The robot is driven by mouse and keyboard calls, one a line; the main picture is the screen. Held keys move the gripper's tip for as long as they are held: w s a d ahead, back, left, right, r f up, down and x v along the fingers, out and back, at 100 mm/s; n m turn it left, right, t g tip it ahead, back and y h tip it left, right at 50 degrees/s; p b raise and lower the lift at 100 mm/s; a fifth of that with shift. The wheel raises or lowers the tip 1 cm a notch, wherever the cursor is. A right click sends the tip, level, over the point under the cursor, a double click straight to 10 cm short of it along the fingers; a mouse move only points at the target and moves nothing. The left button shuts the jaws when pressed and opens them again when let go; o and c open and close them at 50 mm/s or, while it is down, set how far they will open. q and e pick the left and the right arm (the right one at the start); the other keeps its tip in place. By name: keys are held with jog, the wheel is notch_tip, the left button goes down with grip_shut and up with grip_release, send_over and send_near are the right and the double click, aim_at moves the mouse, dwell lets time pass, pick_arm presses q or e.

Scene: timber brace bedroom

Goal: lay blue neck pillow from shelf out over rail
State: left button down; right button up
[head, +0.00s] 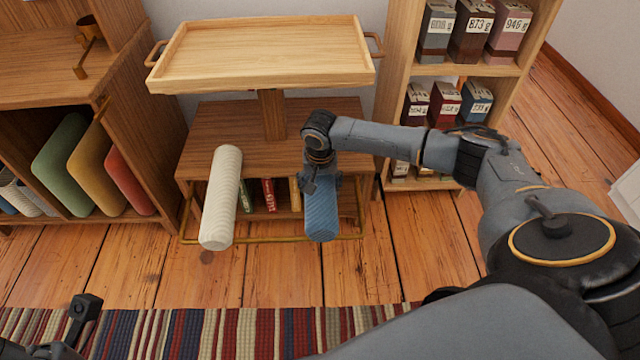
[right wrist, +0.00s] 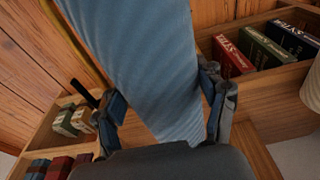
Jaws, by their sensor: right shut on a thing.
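The blue neck pillow (head: 321,215) is a ribbed roll. It points outward from the front of the low wooden shelf unit (head: 215,140), its near end at the brass rail (head: 275,239); I cannot tell whether it touches the rail. My right gripper (head: 320,180) is shut on the pillow's upper part. In the right wrist view the pillow (right wrist: 150,60) runs between the two fingers of the gripper (right wrist: 162,100). A dark part of my left gripper (head: 84,307) shows at the lower left; its jaws are not clear.
A cream roll (head: 222,195) lies left of the blue one, also jutting past the shelf front. A wooden tray (head: 265,50) stands above the unit. A bookcase with boxes (head: 450,70) is right; a cabinet with cushions (head: 60,165) is left. Floor in front is clear to a striped rug (head: 200,330).

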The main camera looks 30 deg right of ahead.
jog(key=shift+w+d+f, duration=0.1)
jog(key=shift+w+f, duration=0.05)
jog(key=shift+f, duration=0.1)
jog(key=o, duration=1.2)
jog(key=shift+o, duration=0.2)
jog(key=r, duration=0.4)
jog(key=s+r, duration=0.1)
jog(key=r, duration=0.3)
jog(key=a+r, duration=0.1)
jog(key=r, duration=0.3)
jog(key=shift+s, duration=0.25)
